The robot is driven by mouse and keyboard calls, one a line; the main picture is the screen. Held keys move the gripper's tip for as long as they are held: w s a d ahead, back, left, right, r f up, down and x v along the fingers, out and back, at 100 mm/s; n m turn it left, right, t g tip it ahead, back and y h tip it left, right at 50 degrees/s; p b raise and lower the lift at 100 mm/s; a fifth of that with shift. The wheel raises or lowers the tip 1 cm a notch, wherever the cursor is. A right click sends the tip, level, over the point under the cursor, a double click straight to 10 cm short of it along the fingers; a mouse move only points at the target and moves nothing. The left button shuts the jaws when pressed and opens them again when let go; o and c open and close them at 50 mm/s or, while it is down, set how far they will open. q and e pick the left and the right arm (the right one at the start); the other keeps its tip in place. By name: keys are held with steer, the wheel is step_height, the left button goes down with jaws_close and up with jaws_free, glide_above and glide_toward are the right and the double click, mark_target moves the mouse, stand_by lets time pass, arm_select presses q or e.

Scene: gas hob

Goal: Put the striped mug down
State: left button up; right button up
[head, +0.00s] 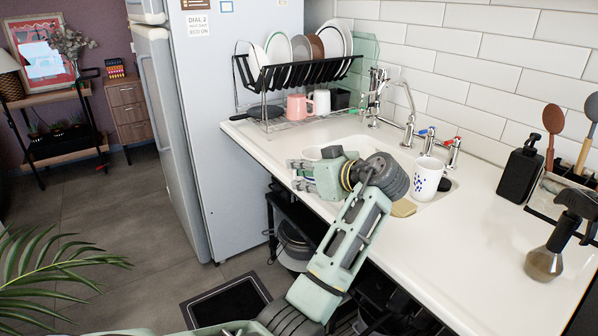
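My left gripper (303,175) reaches over the front edge of the worktop by the sink, its fingers pointing left. A small white shape (332,151) shows just above its body, and a little pale and blue surface shows between the fingers. I cannot tell whether this is the striped mug or whether the fingers are shut on it. No stripes can be made out on any mug. A white mug with blue spots (428,179) stands upright by the sink, right of my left wrist and apart from the gripper. My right gripper is not in view.
A pink mug (297,107) and a white mug (321,101) stand under the black dish rack (300,72). Taps (410,130) rise behind the sink. A sponge (403,208) lies at the front. A black soap dispenser (520,172) stands right.

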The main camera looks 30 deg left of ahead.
arm_select(q)
steer(key=o, duration=0.5)
steer(key=shift+a, duration=0.1)
steer(key=shift+c, duration=0.2)
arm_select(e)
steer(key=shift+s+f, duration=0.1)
arm_select(q)
steer(key=shift+r, duration=0.1)
